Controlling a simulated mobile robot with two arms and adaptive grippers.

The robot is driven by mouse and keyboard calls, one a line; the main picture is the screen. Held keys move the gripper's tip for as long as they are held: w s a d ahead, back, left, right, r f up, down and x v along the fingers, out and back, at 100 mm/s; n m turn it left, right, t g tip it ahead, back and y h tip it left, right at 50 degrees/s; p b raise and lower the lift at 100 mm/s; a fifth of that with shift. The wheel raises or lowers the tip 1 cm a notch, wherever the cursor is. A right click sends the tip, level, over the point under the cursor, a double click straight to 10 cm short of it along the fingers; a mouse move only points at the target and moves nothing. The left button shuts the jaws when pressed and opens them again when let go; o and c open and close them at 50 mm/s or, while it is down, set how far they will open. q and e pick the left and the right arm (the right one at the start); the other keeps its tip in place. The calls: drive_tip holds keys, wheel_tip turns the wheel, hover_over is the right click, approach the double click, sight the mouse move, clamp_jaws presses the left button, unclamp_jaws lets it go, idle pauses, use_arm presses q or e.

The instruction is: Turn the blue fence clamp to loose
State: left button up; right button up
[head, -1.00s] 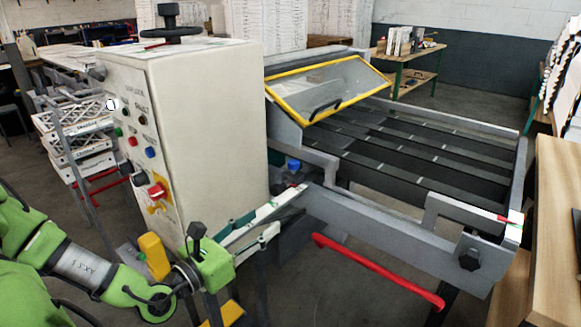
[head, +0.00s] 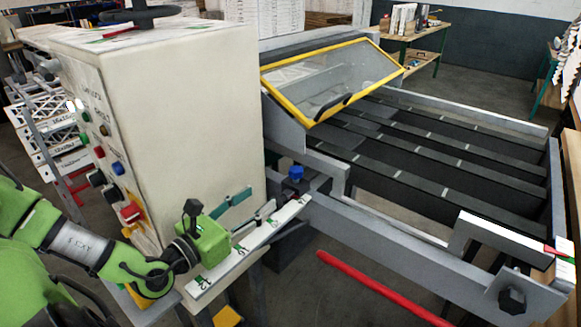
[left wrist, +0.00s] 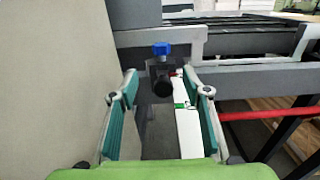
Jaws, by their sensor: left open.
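The blue fence clamp (head: 296,172) is a small blue knob on a dark block at the near edge of the machine, just right of the cream cabinet. In the left wrist view the blue clamp (left wrist: 161,49) stands ahead, between and beyond the fingertips. Its exact turn angle is hard to tell. My left gripper (head: 259,202) is open and empty, with its teal-padded fingers pointing toward the clamp and apart from it. In the left wrist view the open fingers (left wrist: 162,86) frame a dark round part below the clamp. My right gripper is not in view.
The cream control cabinet (head: 170,110) stands close on the left of the gripper. A white scale rail (head: 243,252) runs below it. A yellow-framed guard (head: 330,78) and grey machine frame (head: 400,242) lie beyond. A red bar (head: 380,288) is at front right.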

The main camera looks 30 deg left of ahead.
sight(292, 175)
use_arm(q)
drive_tip(key=w, duration=0.4)
drive_tip(key=w+d, duration=0.1)
drive_tip(key=w, duration=0.3)
drive_tip(key=w+p, duration=0.1)
drive_tip(key=w, duration=0.3)
drive_tip(key=shift+w+d+r, duration=0.15)
drive_tip(key=shift+w+r, duration=0.1)
drive_tip(key=shift+w, duration=0.15)
drive_tip(key=shift+w+f, duration=0.1)
drive_tip(key=shift+w, duration=0.2)
drive_tip(key=c, duration=1.1)
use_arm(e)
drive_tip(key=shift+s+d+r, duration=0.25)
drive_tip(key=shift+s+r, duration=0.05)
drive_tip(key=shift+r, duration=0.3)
